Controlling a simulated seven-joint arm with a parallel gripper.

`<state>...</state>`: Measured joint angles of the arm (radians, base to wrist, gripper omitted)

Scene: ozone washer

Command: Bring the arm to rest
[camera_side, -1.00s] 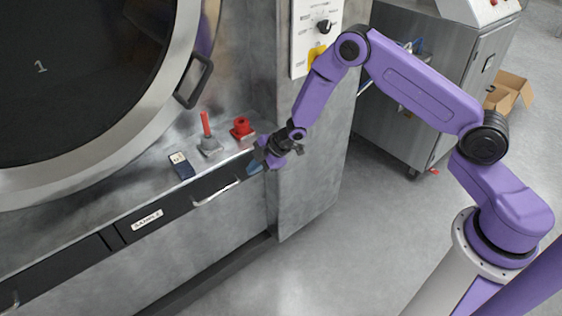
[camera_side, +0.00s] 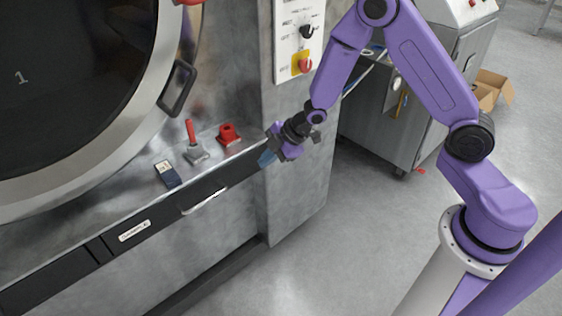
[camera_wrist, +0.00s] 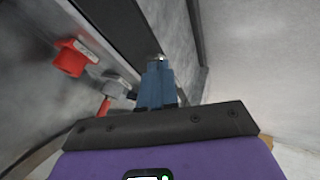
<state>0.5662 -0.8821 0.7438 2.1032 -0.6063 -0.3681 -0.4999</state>
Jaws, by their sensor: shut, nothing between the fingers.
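My gripper (camera_side: 267,158) is in the side view, right of the drawer handle (camera_side: 204,201) and in front of the washer's grey corner post. Its blue fingers point left and slightly down. They are shut and empty. In the wrist view the blue fingers (camera_wrist: 157,84) are together, with nothing between them. My purple arm is bent, with its elbow raised at the top of the side view. The gripper appears clear of the machine, but the exact gap is hard to tell.
The ledge holds a red block (camera_side: 228,134), a grey piece with a red handle (camera_side: 195,148) and a dark blue box (camera_side: 167,173). The round washer door (camera_side: 145,125) is at left. A steel cabinet (camera_side: 375,135) stands behind the arm. Floor at lower centre is clear.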

